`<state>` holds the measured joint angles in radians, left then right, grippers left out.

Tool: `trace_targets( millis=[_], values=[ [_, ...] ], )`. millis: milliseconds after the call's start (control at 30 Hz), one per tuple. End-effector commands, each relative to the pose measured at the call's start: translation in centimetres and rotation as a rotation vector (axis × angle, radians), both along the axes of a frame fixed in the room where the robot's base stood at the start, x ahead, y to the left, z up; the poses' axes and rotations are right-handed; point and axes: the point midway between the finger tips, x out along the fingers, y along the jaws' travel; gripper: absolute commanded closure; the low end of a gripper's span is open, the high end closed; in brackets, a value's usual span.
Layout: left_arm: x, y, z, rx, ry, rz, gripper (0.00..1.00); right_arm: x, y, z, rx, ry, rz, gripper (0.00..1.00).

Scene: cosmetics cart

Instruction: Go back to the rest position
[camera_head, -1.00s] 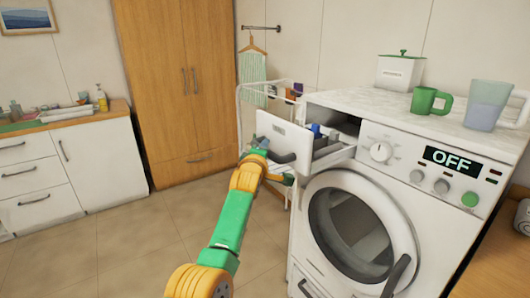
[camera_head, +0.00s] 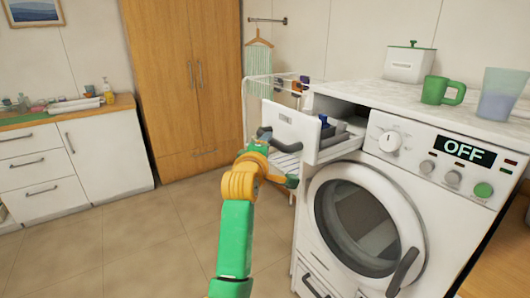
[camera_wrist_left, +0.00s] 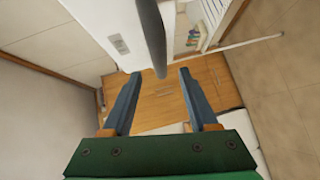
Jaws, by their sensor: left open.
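My left arm comes up from the bottom in the head view, with its orange and green wrist (camera_head: 246,176) in front of the open detergent drawer (camera_head: 292,128). The dark curved drawer handle (camera_head: 283,146) shows just above the wrist. In the left wrist view my left gripper (camera_wrist_left: 160,73) is open, its two blue-grey fingers apart with nothing clasped. The dark handle (camera_wrist_left: 152,35) ends near the gap between the fingertips; I cannot tell whether it touches them. The fingers are hard to make out in the head view. My right gripper is out of view.
The washing machine (camera_head: 440,205) has its round door (camera_head: 365,222) and an OFF display. A green mug (camera_head: 438,91), a jug (camera_head: 500,95) and a white canister (camera_head: 409,64) stand on top. A drying rack (camera_head: 255,100) is behind the drawer. Floor at left is clear.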

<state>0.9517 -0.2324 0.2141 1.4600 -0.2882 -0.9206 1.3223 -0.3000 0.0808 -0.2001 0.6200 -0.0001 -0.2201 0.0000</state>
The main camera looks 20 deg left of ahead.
Motion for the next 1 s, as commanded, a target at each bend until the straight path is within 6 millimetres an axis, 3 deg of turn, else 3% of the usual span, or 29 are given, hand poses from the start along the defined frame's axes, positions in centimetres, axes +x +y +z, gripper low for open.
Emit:
trace_targets(
  millis=[467,533,567,667,700,800,900,1000],
  values=[
    [-0.5,0.0,0.1,0.0,0.0,0.001,0.41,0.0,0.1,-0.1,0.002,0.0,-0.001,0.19],
    [-0.7,0.1,-0.8,0.018,0.018,0.0,0.41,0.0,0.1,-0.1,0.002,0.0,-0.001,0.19],
    [-0.9,0.3,-1.8,0.041,0.039,-0.001,0.41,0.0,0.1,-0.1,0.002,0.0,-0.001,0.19],
    [-3.2,1.3,-8.4,0.205,0.189,-0.027,0.41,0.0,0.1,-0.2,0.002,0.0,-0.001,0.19],
    [-5.1,1.7,-12.1,0.304,0.279,-0.059,0.41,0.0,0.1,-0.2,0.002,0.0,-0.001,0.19],
    [-10.9,1.8,-20.3,0.562,0.499,-0.198,0.41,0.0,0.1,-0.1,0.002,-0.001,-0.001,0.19],
    [-16.7,1.2,-25.7,0.76,0.657,-0.369,0.41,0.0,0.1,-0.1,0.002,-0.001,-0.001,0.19],
    [-21.7,0.5,-29.1,0.899,0.764,-0.533,0.41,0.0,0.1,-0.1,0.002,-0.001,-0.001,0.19]
  ],
)
